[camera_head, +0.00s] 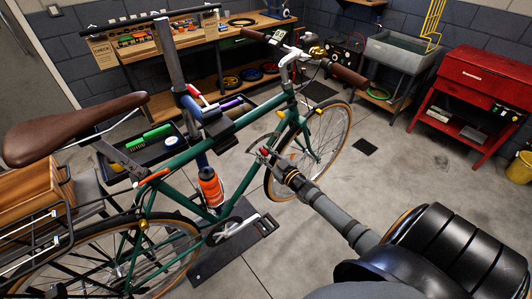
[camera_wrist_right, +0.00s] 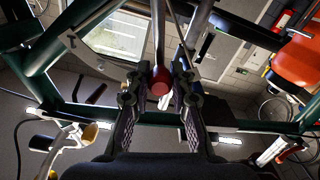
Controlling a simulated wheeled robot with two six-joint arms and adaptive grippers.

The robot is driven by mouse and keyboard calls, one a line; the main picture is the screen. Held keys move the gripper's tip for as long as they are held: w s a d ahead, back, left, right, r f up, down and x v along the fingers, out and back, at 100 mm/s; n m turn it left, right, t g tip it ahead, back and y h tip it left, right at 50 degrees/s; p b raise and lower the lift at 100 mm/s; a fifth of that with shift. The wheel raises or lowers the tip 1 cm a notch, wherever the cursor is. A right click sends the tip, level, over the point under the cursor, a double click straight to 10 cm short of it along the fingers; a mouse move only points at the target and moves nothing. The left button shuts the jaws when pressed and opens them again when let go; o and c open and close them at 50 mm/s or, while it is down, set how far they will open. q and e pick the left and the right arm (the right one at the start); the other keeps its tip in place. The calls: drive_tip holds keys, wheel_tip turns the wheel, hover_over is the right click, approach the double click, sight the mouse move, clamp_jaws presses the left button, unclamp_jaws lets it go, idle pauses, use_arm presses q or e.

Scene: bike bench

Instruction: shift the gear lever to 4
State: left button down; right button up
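The green bicycle (camera_head: 180,160) is held in a repair stand. What looks like the gear lever, with a dark red knob (camera_wrist_right: 160,82), shows between the fingers of my right gripper (camera_wrist_right: 158,95) in the wrist view. The fingers are apart, one on each side of it, and I cannot tell whether either touches it. In the head view my right gripper (camera_head: 270,158) is at the bicycle's down tube, with a small red part at its tips. No number marks are readable. My left gripper is not in view.
An orange bottle (camera_head: 210,187) sits on the frame left of my right gripper. The stand's clamp (camera_head: 190,103) and a tool tray (camera_head: 160,143) are behind the frame. A workbench (camera_head: 205,40), sink (camera_head: 398,52) and red cabinet (camera_head: 480,85) line the walls.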

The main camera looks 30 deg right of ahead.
drive_tip(key=o, duration=0.4)
drive_tip(key=s+d, duration=0.1)
drive_tip(key=s, duration=1.1)
drive_tip(key=s+d+f+m+g+h, duration=0.15)
drive_tip(key=s+f+g, duration=0.35)
drive_tip(key=f, duration=0.9)
drive_tip(key=s+d+f+m+g+h, duration=0.1)
drive_tip(key=s+d+f+g+h, duration=0.15)
drive_tip(key=s+f, duration=0.8)
drive_tip(key=s+a+f+g, duration=0.4)
drive_tip(key=s+a+f, duration=0.2)
drive_tip(key=s+f, duration=0.4)
drive_tip(key=s+a+f+m+g+y, duration=0.1)
drive_tip(key=s+a+f+g, duration=0.4)
drive_tip(key=s+f, duration=0.5)
drive_tip(key=shift+s+a+f+y, duration=0.3)
drive_tip(key=shift+s+a+f, duration=0.15)
drive_tip(key=shift+a, duration=0.65)
